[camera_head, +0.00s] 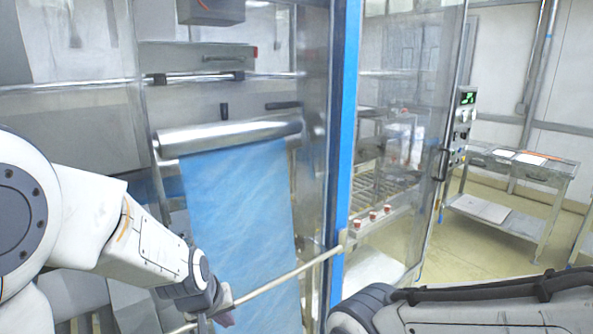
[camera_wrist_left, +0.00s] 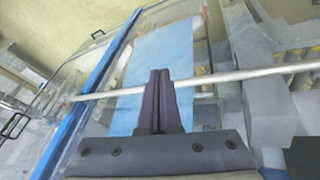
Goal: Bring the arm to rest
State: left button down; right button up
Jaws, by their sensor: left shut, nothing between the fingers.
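My left arm comes in from the left in the head view. Its gripper (camera_head: 222,312) is low in front of the blue film sheet (camera_head: 235,205), beside a pale horizontal rod (camera_head: 290,273). In the left wrist view the two dark fingers (camera_wrist_left: 160,75) are together, with nothing between them. The rod (camera_wrist_left: 225,76) crosses the picture at the fingertips; I cannot tell whether they touch it. My right arm shows only as a link at the bottom right, and its gripper is out of the picture.
The film hangs from a metal roller (camera_head: 228,135) inside a clear-walled machine. A blue upright post (camera_head: 344,150) stands beside it. A clear door with a handle (camera_head: 443,165) is to the right. A metal table (camera_head: 523,165) stands farther back, with open floor before it.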

pick_arm(q)
jog(key=s+a+f+m+g+y, duration=0.15)
jog(key=s+a+m, duration=0.25)
jog(key=s, duration=0.5)
jog(key=s+d+r+m+g, duration=0.1)
jog(key=s+d+r+m, duration=0.1)
jog(key=s+d, duration=0.4)
jog(key=s+d+r+m+g+h, duration=0.1)
jog(key=s+d+r+m+g, duration=0.1)
jog(key=s+d+m, duration=0.3)
jog(key=s+d+r, duration=0.1)
jog(key=s+d, duration=0.1)
jog(key=shift+s+d, duration=0.3)
jog(key=shift+s, duration=0.05)
jog(key=shift+h, duration=0.25)
